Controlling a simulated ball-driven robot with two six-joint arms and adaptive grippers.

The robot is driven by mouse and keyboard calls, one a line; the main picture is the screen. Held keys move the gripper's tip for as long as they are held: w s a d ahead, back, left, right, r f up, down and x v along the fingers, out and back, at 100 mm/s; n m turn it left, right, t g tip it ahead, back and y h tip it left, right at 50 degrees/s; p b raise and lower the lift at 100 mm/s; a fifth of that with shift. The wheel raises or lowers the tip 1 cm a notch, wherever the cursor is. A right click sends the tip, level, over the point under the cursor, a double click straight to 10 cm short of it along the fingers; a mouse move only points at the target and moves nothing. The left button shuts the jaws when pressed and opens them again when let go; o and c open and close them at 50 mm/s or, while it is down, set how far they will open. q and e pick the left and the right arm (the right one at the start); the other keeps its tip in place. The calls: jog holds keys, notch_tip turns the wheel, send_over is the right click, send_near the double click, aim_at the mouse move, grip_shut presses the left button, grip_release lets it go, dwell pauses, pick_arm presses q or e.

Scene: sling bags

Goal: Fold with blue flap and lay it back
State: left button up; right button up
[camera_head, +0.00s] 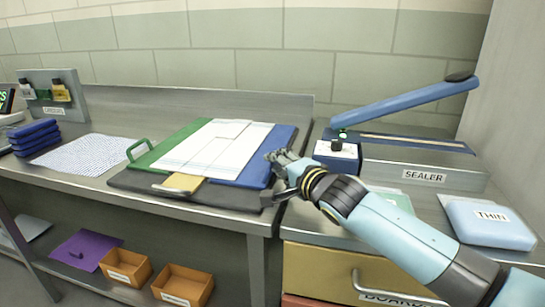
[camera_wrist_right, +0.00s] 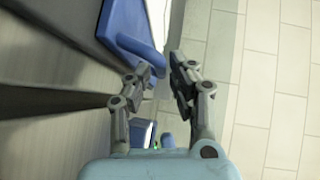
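A folding board lies on the bench, with a green flap (camera_head: 172,145) at the left, a blue flap (camera_head: 262,158) at the right and a small yellow flap (camera_head: 183,182) at the front. A white, pale-lined cloth (camera_head: 216,146) lies over it. The blue flap lies flat. My right gripper (camera_head: 277,170) is at the blue flap's right edge. In the right wrist view its fingers (camera_wrist_right: 162,72) stand apart, with the blue flap (camera_wrist_right: 128,27) close by the left finger. I cannot tell whether they touch. My left gripper is out of view.
A sealer (camera_head: 415,160) with a raised blue arm and a pale blue THIN pack (camera_head: 490,222) stand at the right. A dotted sheet (camera_head: 88,154) and stacked blue packs (camera_head: 35,136) lie at the left. Orange bins (camera_head: 183,285) stand on the lower shelf.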

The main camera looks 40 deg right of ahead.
jog(key=shift+w+d+f, duration=0.1)
jog(key=shift+w, duration=0.5)
jog(key=shift+w+d+f, duration=0.1)
jog(key=shift+w, duration=0.45)
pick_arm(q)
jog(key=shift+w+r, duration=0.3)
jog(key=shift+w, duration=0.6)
pick_arm(e)
grip_shut()
